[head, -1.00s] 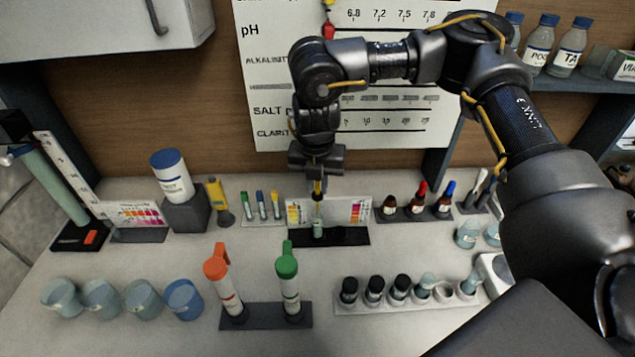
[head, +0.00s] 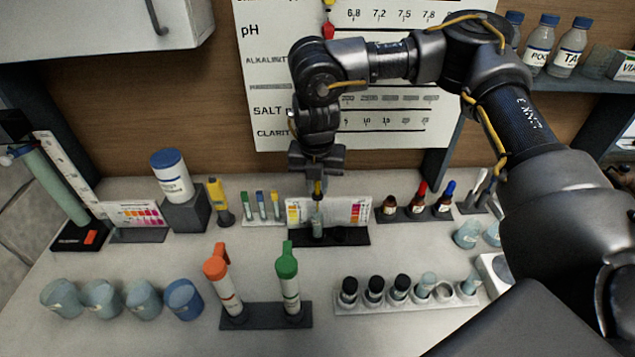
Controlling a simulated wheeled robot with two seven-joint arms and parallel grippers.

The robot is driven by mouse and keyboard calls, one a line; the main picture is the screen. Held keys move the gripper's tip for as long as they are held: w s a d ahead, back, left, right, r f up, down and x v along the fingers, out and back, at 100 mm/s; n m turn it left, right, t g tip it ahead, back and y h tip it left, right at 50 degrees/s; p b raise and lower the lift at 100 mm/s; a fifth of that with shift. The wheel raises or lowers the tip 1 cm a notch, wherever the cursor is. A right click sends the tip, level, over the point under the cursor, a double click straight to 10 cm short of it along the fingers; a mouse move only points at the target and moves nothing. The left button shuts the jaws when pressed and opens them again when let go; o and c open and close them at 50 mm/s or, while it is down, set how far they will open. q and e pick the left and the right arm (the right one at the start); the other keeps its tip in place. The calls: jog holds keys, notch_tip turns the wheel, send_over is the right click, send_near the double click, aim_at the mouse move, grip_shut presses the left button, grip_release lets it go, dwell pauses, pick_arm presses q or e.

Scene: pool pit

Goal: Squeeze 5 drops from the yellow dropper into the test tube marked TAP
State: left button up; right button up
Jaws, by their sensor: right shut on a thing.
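My right gripper (head: 317,178) hangs point-down at the middle of the counter, shut on the yellow dropper (head: 318,188), of which only a small yellow part shows below the fingers. The dropper is upright, with its tip over or at the mouth of a small clear test tube (head: 317,222). This tube stands in a black holder (head: 350,237) before a colour chart card. Its marking is too small to read, and I cannot tell whether the tip is inside the tube. My left gripper is not in view.
Red and blue dropper bottles (head: 420,199) stand close on the right. Small coloured-cap tubes (head: 262,205) and a yellow device (head: 220,203) stand on the left. Orange-capped (head: 223,284) and green-capped (head: 288,283) tubes stand in front. A vial rack (head: 410,300) is front right; cups (head: 143,300) are front left.

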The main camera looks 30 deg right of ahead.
jog(key=shift+o, duration=1.1)
notch_tip(320, 180, up, 5)
jog(key=p, duration=0.5)
jog(key=shift+r, duration=0.1)
jog(key=shift+f, duration=0.2)
